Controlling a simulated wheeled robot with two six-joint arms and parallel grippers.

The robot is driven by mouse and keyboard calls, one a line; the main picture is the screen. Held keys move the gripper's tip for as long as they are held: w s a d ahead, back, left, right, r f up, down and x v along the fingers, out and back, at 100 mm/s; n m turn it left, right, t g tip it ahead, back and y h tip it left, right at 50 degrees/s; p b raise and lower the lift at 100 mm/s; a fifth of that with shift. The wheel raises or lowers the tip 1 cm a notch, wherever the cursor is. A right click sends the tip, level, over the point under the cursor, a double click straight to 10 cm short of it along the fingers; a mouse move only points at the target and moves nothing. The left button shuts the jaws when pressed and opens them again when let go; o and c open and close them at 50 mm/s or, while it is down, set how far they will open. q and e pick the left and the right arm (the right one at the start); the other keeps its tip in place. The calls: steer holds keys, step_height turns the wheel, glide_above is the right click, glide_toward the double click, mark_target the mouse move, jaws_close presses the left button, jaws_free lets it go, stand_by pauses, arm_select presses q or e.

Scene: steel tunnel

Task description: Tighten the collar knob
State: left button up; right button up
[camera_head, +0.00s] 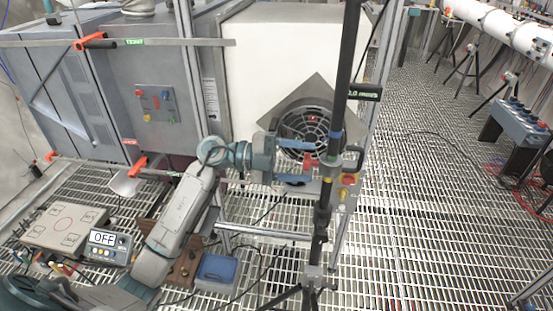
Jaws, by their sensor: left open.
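A black upright pole (343,90) stands right of centre on a tripod base. A dark collar (330,163) sits around it at mid height, just below a blue band. A small red knob (310,160) shows on the collar's left side. My left gripper (304,158) reaches in from the left with its blue fingers spread, one above and one below the knob's level. The jaws are open; whether a finger touches the knob I cannot tell. My right gripper is not in view.
A fan grille (303,130) on a white cabinet stands behind the pole. A small display (365,92) hangs at the pole's right. The grated floor (420,190) at right is mostly clear.

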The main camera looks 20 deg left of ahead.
arm_select(q)
steer(key=b+v, duration=0.3)
steer(key=v, duration=0.7)
steer(key=shift+b, duration=0.35)
